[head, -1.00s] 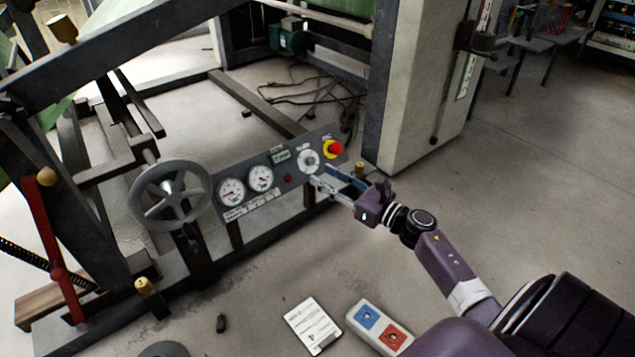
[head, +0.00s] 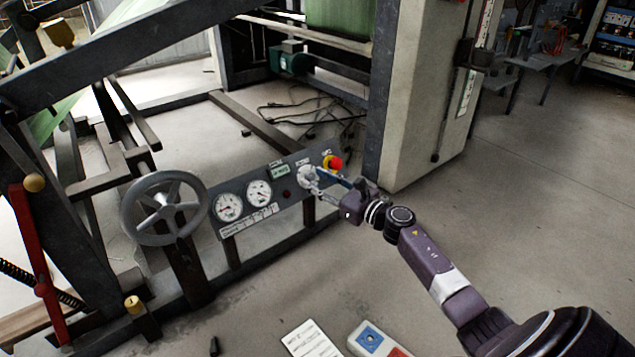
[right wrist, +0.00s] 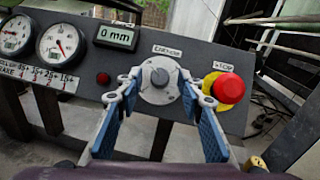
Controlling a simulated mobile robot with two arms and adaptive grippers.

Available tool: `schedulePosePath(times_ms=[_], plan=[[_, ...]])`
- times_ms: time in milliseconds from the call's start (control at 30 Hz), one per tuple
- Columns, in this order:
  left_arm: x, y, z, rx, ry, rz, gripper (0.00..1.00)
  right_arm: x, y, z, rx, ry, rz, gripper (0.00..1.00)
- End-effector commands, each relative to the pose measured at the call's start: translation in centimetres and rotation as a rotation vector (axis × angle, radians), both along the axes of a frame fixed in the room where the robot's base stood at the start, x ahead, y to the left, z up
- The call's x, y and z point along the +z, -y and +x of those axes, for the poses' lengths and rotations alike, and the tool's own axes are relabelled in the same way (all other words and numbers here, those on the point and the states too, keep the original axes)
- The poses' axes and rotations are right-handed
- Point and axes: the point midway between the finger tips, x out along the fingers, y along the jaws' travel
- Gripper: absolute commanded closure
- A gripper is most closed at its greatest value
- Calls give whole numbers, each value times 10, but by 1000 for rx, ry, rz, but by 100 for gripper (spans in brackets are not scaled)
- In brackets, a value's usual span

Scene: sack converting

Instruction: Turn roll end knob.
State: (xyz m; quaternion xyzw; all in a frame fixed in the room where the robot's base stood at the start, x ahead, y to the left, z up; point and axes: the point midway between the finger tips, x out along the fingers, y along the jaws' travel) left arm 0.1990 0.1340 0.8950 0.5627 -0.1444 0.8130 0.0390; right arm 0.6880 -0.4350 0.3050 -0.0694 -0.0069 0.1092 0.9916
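The knob (right wrist: 160,77) is a grey round cap on a pale round dial plate, set in a dark sloping control panel. It also shows in the head view (head: 306,175), partly covered by my fingers. My right gripper (right wrist: 159,82) is open, with one blue-padded finger on each side of the knob. Its fingertips overlap the edges of the dial plate in the right wrist view; I cannot tell whether they touch it. In the head view my right gripper (head: 318,182) reaches the panel from the right. My left gripper is not in view.
A red stop button (right wrist: 228,87) on a yellow base sits close to the right finger. A small display (right wrist: 115,36), a red lamp (right wrist: 103,78) and two gauges are to the left. A grey handwheel (head: 165,208) stands left of the panel. A pale machine column (head: 425,90) rises behind.

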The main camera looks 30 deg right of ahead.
Motion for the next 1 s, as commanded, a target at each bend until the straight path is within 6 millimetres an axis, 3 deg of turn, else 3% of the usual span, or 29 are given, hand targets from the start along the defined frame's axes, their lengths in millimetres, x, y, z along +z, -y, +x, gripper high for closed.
schedulePosePath(times_ms=[167,467,1000], plan=[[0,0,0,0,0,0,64,0,0,0,0,0,0,67],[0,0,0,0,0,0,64,0,0,0,0,0,0,100],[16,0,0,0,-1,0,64,3,-3,-1,-74,-7,112,100]])
